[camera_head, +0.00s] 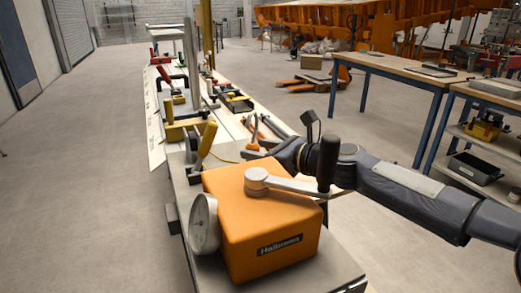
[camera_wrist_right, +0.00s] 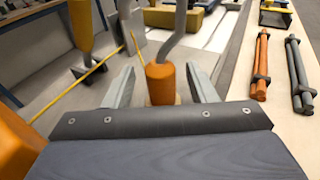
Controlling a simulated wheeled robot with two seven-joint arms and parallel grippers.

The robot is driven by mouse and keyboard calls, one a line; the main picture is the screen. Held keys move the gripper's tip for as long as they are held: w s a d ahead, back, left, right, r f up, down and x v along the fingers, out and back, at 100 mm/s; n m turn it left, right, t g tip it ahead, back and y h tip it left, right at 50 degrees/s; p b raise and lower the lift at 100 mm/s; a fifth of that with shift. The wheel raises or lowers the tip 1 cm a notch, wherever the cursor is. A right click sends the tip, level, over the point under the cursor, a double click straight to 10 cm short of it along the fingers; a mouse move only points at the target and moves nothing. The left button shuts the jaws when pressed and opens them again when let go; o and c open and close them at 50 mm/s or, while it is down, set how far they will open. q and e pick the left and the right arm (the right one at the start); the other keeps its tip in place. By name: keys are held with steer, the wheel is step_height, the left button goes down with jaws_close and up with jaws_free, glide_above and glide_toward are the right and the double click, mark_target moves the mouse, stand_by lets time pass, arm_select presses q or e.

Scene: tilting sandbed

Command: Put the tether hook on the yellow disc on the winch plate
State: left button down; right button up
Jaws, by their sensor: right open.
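The tether hook has an orange grip (camera_wrist_right: 160,83) and a bent grey metal shank (camera_wrist_right: 178,35) in the right wrist view. In the head view its orange and grey upper part (camera_head: 254,128) shows just behind the orange winch box (camera_head: 240,215). My right gripper (camera_wrist_right: 161,70) is open, with one finger on each side of the orange grip; I cannot tell whether they touch it. The grey winch plate (camera_head: 338,272) shows around the box. I cannot make out the yellow disc. My left gripper is out of view.
A crank with a black knob (camera_head: 327,163) tops the winch box, close to my right arm. A yellow-handled lever (camera_head: 207,138) stands left of the hook. A yellow cord (camera_wrist_right: 85,75) crosses the wrist view's left side. An orange rod (camera_wrist_right: 260,68) and a grey rod (camera_wrist_right: 298,75) lie right.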

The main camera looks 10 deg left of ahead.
steer(key=shift+r, duration=0.1)
steer(key=v, duration=1.2)
